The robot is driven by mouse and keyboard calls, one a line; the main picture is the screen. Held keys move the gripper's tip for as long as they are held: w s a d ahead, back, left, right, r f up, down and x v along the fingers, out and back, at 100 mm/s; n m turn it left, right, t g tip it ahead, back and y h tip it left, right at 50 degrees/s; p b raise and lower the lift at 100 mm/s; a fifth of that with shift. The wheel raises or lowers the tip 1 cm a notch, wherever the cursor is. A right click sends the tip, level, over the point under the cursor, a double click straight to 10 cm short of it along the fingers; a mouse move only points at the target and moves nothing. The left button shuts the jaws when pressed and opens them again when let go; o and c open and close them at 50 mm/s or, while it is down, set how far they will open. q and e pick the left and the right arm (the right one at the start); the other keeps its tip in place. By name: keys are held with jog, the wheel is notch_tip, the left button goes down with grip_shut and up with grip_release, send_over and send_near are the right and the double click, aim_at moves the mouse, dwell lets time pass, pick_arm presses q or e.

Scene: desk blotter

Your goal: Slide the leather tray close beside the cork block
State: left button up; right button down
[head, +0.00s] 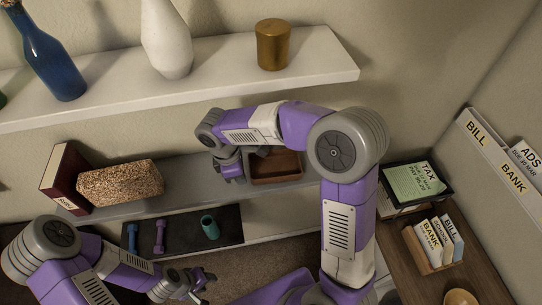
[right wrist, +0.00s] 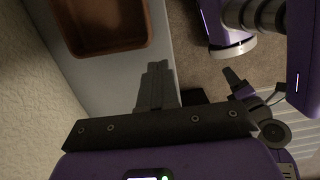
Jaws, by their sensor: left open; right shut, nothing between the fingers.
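The brown leather tray (head: 276,181) lies on the grey lower shelf and looks empty. The speckled cork block (head: 120,183) lies further left on the same shelf, with a wide bare gap between them. My right gripper (head: 238,179) is shut and empty, pointing down just left of the tray. In the right wrist view its closed fingers (right wrist: 156,68) are beside a corner of the tray (right wrist: 110,48); I cannot tell whether they touch it. My left gripper (head: 203,286) is open and empty, low in front of the shelf. My right arm hides part of the tray's surroundings.
A dark red book (head: 62,178) stands against the cork block's left end. The upper shelf (head: 215,90) overhangs behind.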

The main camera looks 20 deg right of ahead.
aim_at(282, 177)
jog(key=s+d, duration=0.1)
jog(key=d, duration=0.2)
jog(key=s+d, duration=0.1)
jog(key=d, duration=0.3)
jog(key=s+d+p, duration=0.1)
jog(key=d, duration=0.3)
jog(key=shift+r, duration=0.25)
jog(key=shift+s+d+f, duration=0.15)
jog(key=shift+d+f, duration=0.2)
jog(key=shift+f, duration=0.45)
jog(key=shift+s+a+b, duration=0.1)
jog(key=shift+b, duration=0.2)
jog(key=shift+f, duration=0.1)
